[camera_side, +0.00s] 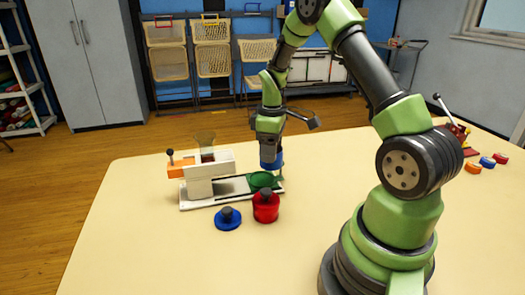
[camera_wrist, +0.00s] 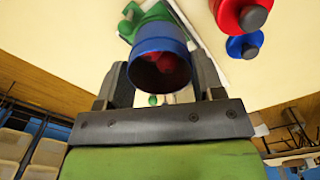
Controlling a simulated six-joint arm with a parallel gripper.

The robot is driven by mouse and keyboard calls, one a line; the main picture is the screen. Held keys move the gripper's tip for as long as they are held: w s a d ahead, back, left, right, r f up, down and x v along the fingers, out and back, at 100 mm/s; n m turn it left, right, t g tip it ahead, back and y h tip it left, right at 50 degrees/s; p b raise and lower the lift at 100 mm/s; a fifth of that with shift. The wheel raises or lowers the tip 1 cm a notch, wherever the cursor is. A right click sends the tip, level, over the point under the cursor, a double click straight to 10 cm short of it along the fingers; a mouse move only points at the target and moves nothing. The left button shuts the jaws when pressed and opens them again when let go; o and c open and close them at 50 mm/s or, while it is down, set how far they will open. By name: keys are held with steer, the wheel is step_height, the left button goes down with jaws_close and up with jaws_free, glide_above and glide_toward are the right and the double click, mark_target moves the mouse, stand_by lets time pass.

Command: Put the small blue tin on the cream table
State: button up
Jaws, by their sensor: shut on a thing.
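My gripper (camera_side: 268,138) is shut on the small blue tin (camera_side: 277,160), holding it at the right end of a white-based device. In the wrist view the tin (camera_wrist: 158,42) sits between the two fingers of my gripper (camera_wrist: 162,82), its open mouth facing the camera, with something red inside. A green round piece (camera_side: 262,180) lies just below the tin on the device's base; I cannot tell whether they touch. The cream table (camera_side: 150,255) spreads around them.
The white and orange device (camera_side: 200,187) has a clear hopper and a dark-knobbed lever. Small coloured pieces (camera_side: 487,162) lie far right. The table's front left is bare.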

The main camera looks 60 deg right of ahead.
steer(key=shift+s+a+f, duration=0.45)
steer(key=shift+s+f, duration=0.65)
steer(key=shift+s, duration=0.55)
steer(key=shift+s+a+f, duration=0.45)
steer(key=shift+s+f, duration=0.65)
steer(key=shift+s, duration=0.5)
steer(key=shift+s+a+f, duration=0.45)
steer(key=shift+s+f, duration=0.65)
steer(key=shift+s, duration=0.55)
steer(key=shift+f, duration=0.6)
steer(key=o, duration=0.8)
steer(key=shift+o, duration=0.2)
steer(key=shift+r, duration=0.15)
step_height(320, 180, up, 7)
steer(key=shift+r, duration=0.15)
